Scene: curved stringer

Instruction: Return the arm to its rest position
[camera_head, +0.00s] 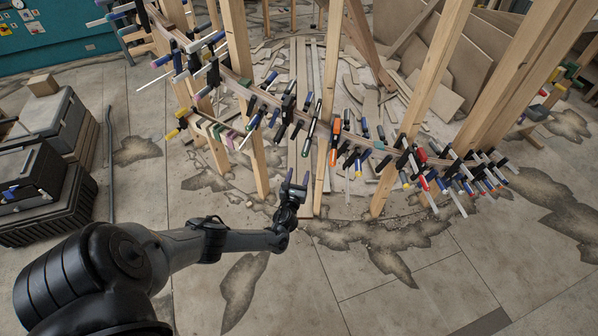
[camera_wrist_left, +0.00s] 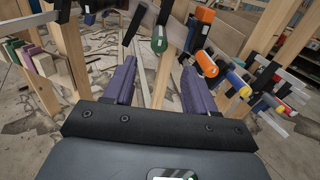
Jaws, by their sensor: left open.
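My left arm comes in from the lower left in the head view. Its gripper (camera_head: 297,186) points up toward the curved stringer (camera_head: 240,88), short of the clamps on it. In the left wrist view the two purple fingers of my left gripper (camera_wrist_left: 155,85) stand wide apart with nothing between them. A green-handled clamp (camera_wrist_left: 159,40) and an orange-handled clamp (camera_wrist_left: 207,64) show beyond the fingertips. I cannot tell whether the fingers touch any clamp, but they look apart from them. My right gripper is in neither view.
Wooden posts (camera_head: 243,90) hold the stringer, which carries many clamps (camera_head: 335,128). Black cases (camera_head: 40,185) are stacked at the left, with a dark rod (camera_head: 110,165) on the floor beside them. Wood scraps (camera_head: 350,75) lie behind. The cracked floor (camera_head: 400,300) in front is clear.

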